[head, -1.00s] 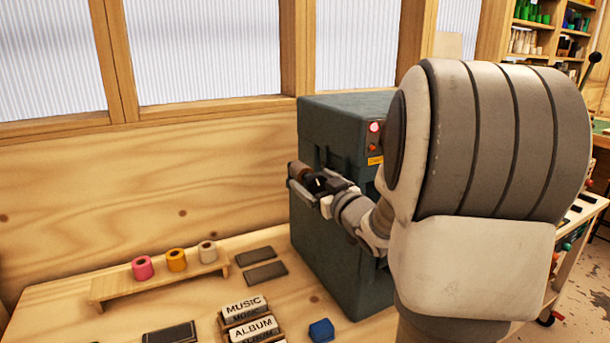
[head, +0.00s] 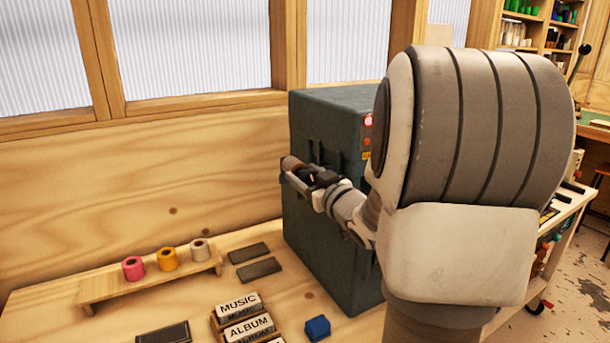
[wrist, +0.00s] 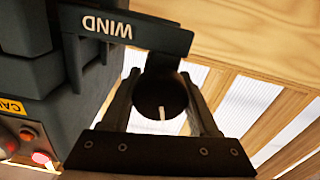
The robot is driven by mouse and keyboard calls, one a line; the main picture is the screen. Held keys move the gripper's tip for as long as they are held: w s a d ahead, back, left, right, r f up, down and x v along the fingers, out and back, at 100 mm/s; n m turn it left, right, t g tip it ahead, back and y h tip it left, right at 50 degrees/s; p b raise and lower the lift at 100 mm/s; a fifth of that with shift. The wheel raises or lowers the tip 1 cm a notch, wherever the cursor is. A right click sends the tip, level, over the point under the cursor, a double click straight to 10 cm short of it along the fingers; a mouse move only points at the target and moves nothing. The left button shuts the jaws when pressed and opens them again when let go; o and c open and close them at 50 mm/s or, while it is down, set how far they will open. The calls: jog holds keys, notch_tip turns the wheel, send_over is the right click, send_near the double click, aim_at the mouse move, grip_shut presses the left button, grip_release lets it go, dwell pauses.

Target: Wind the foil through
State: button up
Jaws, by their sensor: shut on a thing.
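The dark green machine (head: 330,215) stands on the bench against the wooden wall. A black crank arm (wrist: 150,33) marked WIND, upside down in the wrist view, sticks out from it. My gripper (head: 293,172) is at the machine's left side, shut on the round brown handle (head: 290,162) of the crank. In the wrist view the handle (wrist: 152,98) shows dark between the fingers. My arm hides the machine's right part.
Two dark flat plates (head: 248,252) lie between rack and machine. Wooden blocks labelled MUSIC (head: 239,302) and ALBUM (head: 248,328) sit in front, near a blue block (head: 318,328). A red button (wrist: 41,157) is on the machine.

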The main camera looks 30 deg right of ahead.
jog(key=c, duration=0.5)
jog(key=shift+m+p, duration=0.3)
jog(key=m+p, duration=0.2)
jog(key=shift+r+m, duration=0.15)
jog(key=shift+m, duration=0.15)
jog(key=m+p, duration=0.2)
jog(key=m, duration=0.1)
jog(key=shift+d+m, duration=0.1)
jog(key=shift+m, duration=0.2)
jog(key=m+p, duration=0.3)
jog(key=m, duration=0.2)
jog(key=shift+d+p, duration=0.1)
jog(key=shift+p, duration=0.25)
jog(key=shift+o, duration=0.2)
jog(key=shift+f+m+p, duration=0.15)
jog(key=shift+m+p, duration=0.2)
jog(key=shift+m, duration=0.4)
jog(key=shift+f+m+p, duration=0.15)
jog(key=shift+m+p, duration=0.15)
jog(key=shift+m, duration=0.45)
